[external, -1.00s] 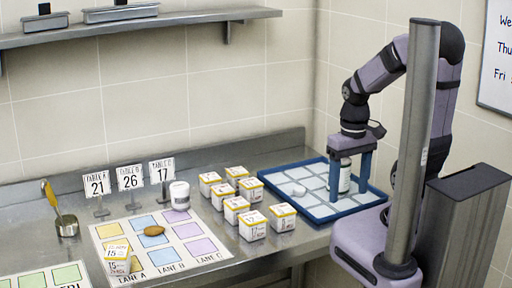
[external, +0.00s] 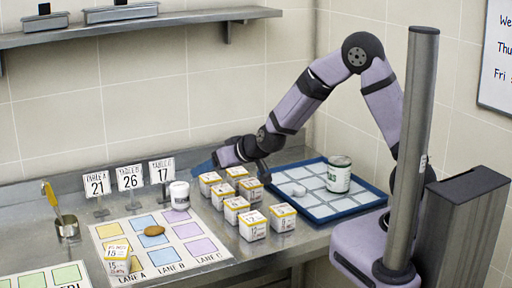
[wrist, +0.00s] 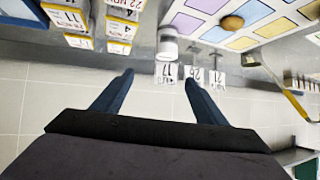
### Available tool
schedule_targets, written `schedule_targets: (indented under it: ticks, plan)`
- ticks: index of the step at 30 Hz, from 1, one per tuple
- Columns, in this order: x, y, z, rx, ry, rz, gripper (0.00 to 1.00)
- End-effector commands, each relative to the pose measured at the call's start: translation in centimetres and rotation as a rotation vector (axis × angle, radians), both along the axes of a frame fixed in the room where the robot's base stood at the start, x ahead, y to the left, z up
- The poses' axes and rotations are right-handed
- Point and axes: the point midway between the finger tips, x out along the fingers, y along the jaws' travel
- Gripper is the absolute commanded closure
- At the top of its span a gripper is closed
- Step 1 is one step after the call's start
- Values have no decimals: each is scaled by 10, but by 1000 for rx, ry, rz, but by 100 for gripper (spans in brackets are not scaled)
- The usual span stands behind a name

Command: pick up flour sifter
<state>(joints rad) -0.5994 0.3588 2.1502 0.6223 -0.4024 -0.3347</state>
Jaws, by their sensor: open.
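My gripper (external: 234,168) is open and empty, above the bench behind the small boxes. Its two blue fingers also show in the wrist view (wrist: 158,77). No item is plainly readable as the flour sifter. A metal cup with an upright yellow handle (external: 66,228) stands at the far left of the bench, well away from my gripper. In the wrist view its yellow handle (wrist: 292,101) shows at the right. A white canister with a greyish band (external: 179,195) stands by the lane mat, left of my gripper; it also shows in the wrist view (wrist: 167,47).
Several yellow-topped boxes (external: 253,225) stand between the lane mat (external: 208,258) and the blue tray (external: 318,217). Number cards (external: 130,177) stand behind the mat, which holds a brown oval item (external: 154,231).

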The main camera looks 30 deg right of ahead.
Motion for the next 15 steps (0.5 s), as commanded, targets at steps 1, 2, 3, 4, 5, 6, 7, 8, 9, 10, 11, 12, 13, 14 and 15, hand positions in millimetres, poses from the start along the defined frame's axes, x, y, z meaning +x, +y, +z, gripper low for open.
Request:
schedule_targets:
  ticks: [1, 2, 3, 4, 5, 6, 7, 8, 9, 10, 11, 12, 13, 14, 15]
  plan:
    - [3, 14, -4, -5, -47, -5, 34]
    - [6, 20, -4, -10, -79, -12, 34]
    - [8, 27, -3, -14, -120, -23, 34]
    - [10, 32, -2, -19, -150, -32, 34]
    - [11, 36, -2, -24, -176, -42, 34]
    - [12, 41, -2, -31, -212, -53, 34]
    - [13, 37, -13, -37, -206, -59, 34]
    - [13, 35, -23, -37, -205, -58, 34]
    - [13, 35, -33, -36, -204, -57, 34]
    - [13, 35, -41, -36, -205, -58, 34]
    - [13, 35, -48, -35, -205, -58, 34]
    - [13, 35, -55, -33, -206, -59, 34]
    - [13, 35, -60, -31, -206, -58, 34]
    - [14, 36, -66, -32, -206, -57, 34]
    - [14, 36, -71, -30, -208, -58, 34]
